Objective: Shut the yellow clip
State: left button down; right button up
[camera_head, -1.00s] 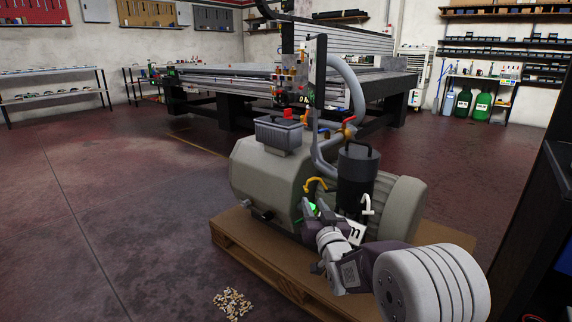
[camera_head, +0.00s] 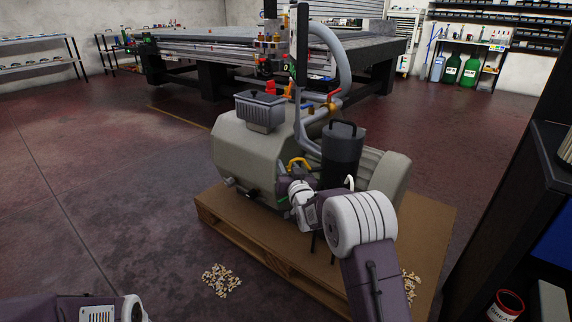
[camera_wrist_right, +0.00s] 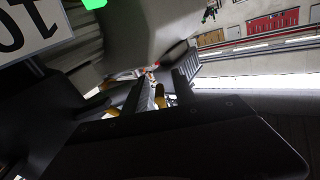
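The yellow clip (camera_head: 298,163) is a curved handle on the side of the grey pump, left of the dark cylinder, in the head view. My right gripper (camera_head: 284,188) is just below it and close to the pump, partly hidden by its own wrist. In the right wrist view two yellow pieces (camera_wrist_right: 160,94) show between and beside dark bars near the gripper; I cannot tell whether they touch it. Whether the fingers are open or shut is not clear. My left arm shows at the lower left edge, but its gripper is out of view.
The pump (camera_head: 255,155) stands on a brown pallet (camera_head: 425,225). A dark cylinder (camera_head: 342,150) and a grey hose (camera_head: 340,60) rise beside the clip. Small pieces (camera_head: 221,281) lie on the floor in front. A dark cabinet (camera_head: 525,190) stands at the right.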

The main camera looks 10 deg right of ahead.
jog(key=shift+w, duration=0.7)
grip_shut()
dwell(1.0)
